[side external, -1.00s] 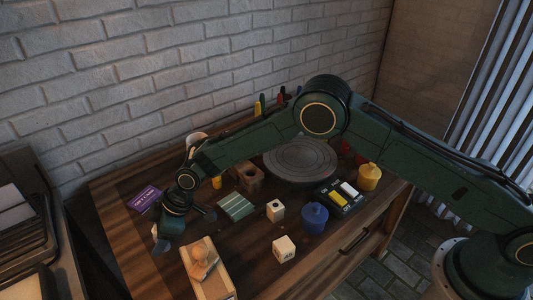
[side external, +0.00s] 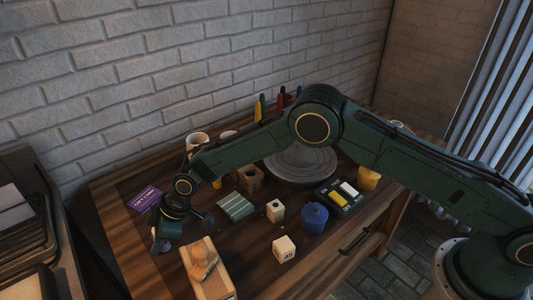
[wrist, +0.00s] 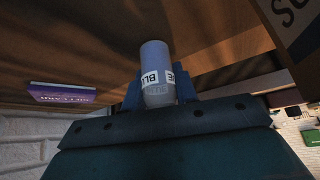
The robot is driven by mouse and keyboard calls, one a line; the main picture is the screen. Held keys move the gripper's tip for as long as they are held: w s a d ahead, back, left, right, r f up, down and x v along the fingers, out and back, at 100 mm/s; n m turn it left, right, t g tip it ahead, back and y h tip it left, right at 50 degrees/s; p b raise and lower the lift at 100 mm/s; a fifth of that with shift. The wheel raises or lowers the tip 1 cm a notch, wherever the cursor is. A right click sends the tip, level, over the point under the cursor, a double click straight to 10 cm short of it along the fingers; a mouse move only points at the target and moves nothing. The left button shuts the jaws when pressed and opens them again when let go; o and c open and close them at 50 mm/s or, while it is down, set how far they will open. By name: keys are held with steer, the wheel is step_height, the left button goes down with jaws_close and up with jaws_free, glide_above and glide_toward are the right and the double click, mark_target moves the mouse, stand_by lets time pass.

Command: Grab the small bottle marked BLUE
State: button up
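The small pale grey bottle (wrist: 155,57) has a white band lettered in dark, partly readable as BLUE, in the wrist view. It is between the two blue fingers of my gripper (wrist: 159,92), one close on each side. I cannot tell whether the fingers press on it or leave a thin gap. In the side view my gripper (side external: 157,240) is low at the left part of the table, and the bottle cannot be made out clearly there.
A purple card (side external: 145,199) lies left of my gripper.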

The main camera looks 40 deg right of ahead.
mark_target(153, 229)
stand_by(0.3)
step_height(153, 229, up, 20)
stand_by(0.8)
stand_by(0.5)
